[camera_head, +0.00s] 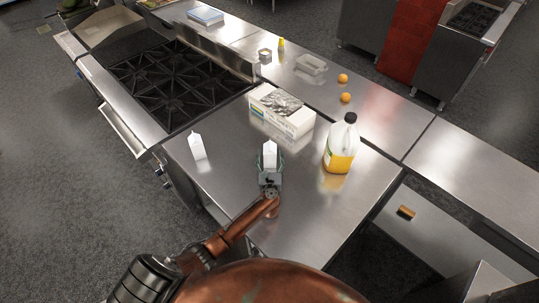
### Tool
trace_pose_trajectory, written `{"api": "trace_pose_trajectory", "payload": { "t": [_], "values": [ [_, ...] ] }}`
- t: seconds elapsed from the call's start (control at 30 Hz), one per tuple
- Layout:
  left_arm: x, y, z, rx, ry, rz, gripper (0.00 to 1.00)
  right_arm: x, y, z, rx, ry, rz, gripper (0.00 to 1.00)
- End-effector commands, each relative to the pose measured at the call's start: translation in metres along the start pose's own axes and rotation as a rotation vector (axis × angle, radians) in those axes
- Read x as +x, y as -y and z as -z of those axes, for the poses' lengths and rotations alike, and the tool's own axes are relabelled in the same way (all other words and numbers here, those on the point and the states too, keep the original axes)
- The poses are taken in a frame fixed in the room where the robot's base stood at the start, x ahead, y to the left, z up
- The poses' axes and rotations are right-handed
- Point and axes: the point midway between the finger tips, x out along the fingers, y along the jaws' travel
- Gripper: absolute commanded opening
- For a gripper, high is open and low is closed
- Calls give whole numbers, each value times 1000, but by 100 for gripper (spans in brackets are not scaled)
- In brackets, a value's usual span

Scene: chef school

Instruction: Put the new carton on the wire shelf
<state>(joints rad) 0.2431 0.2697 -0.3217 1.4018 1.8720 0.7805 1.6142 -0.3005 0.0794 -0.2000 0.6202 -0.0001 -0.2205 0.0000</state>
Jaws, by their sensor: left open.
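Two small white gable-top cartons stand upright on the steel counter (330,222). One white carton (270,152) is directly in front of my left gripper (270,168). The other white carton (197,146) stands apart to the left, near the counter's edge by the stove. I cannot tell which is the new one. My left gripper is open, with its fingers at the lower part of the nearer carton; whether they touch it is unclear. The lower part of that carton is hidden by the gripper. I cannot make out a wire shelf. My right gripper is not in view.
Two oranges (345,97) and a clear container (311,64) are farther back. A gas stove (175,83) adjoins at left. The front counter is clear.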

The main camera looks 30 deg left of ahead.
Motion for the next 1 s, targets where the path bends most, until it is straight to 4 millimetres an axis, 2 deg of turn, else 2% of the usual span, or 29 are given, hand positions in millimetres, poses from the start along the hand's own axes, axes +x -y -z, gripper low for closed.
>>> {"api": "trace_pose_trajectory", "payload": {
  "t": [0.3,1.0],
  "values": [
    [5,0,1,1,0,0,62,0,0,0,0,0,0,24],
    [4,0,0,1,0,0,14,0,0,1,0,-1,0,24]
  ]
}}
